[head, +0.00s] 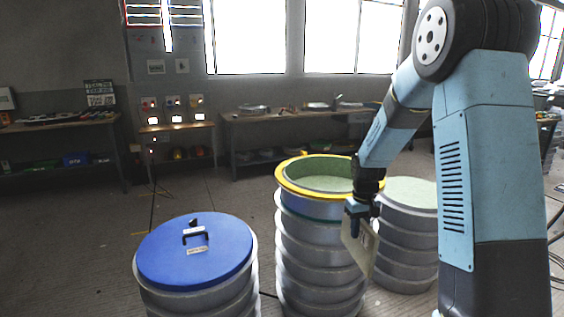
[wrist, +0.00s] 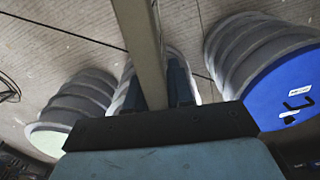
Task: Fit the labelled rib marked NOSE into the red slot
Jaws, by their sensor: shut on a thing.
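My gripper (head: 357,212) is shut on a flat pale board, the rib (head: 360,246), which hangs below it in front of the yellow-rimmed mould (head: 290,182). In the wrist view the rib (wrist: 141,45) shows edge-on between the fingers of my gripper (wrist: 157,95). No lettering can be read on the rib, so I cannot tell whether it is marked NOSE. The yellow-rimmed mould is a ribbed grey drum with a green inside. I see no red slot in either view.
A drum with a blue lid (head: 180,263), black handle and small label stands left of the yellow-rimmed mould. A drum with a pale green top (head: 408,191) stands to the right, partly behind my arm. Benches (head: 290,116) line the back wall. Floor at the left is open.

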